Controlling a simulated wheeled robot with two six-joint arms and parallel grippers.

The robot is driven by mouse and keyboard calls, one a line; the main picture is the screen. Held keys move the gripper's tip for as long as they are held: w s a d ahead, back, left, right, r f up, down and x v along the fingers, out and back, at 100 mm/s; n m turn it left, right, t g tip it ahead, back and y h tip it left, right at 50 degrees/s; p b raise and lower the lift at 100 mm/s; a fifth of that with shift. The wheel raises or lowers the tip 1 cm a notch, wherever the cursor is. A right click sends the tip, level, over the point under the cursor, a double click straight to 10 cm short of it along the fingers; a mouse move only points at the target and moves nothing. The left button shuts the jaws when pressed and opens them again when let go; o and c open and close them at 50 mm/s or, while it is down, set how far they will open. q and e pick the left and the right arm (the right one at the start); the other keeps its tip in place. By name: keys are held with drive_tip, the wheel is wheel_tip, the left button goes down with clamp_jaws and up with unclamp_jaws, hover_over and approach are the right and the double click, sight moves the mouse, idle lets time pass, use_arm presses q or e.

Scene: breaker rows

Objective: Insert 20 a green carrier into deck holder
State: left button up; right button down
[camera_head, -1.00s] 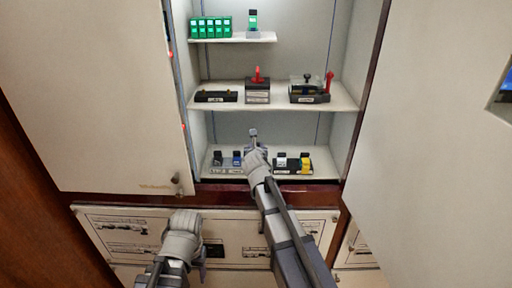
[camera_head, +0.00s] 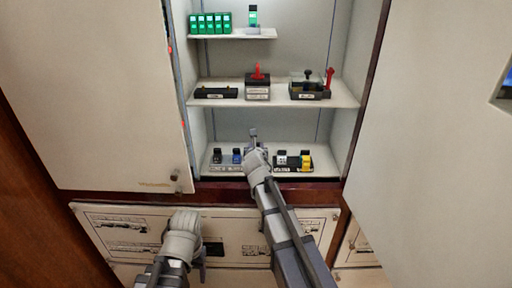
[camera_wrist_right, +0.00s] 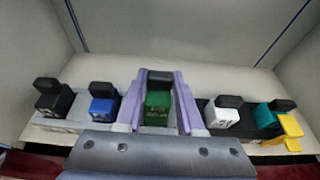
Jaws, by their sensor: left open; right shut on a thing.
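My right gripper (camera_head: 254,140) is over the lowest cabinet shelf. In the right wrist view its two purple fingers (camera_wrist_right: 158,100) are shut on a green carrier (camera_wrist_right: 157,107) with a black top. The carrier stands between a blue carrier (camera_wrist_right: 103,108) and a white carrier (camera_wrist_right: 222,116), in line with a row of holders. I cannot tell whether its base is seated in a holder; its lower part is hidden by my gripper body. My left gripper (camera_head: 203,252) is low in front of the drawer panel, open and apart from the carriers.
A black carrier (camera_wrist_right: 54,99) is at the row's left end; a teal one (camera_wrist_right: 271,116) with a yellow part (camera_wrist_right: 288,132) is at its right. Several green carriers (camera_head: 210,23) stand on the top shelf. The middle shelf (camera_head: 348,98) bears dark devices. Open doors flank the cabinet.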

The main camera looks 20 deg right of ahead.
drive_tip(key=shift+f+b, duration=1.3)
drive_tip(key=shift+f, duration=0.05)
drive_tip(key=shift+c, duration=2.2)
unclamp_jaws()
drive_tip(key=shift+s+r, duration=0.1)
drive_tip(key=p+v, duration=0.2)
drive_tip(key=v, duration=0.5)
drive_tip(key=shift+s+p, duration=0.25)
drive_tip(key=shift+p, duration=0.15)
drive_tip(key=shift+a, duration=0.1)
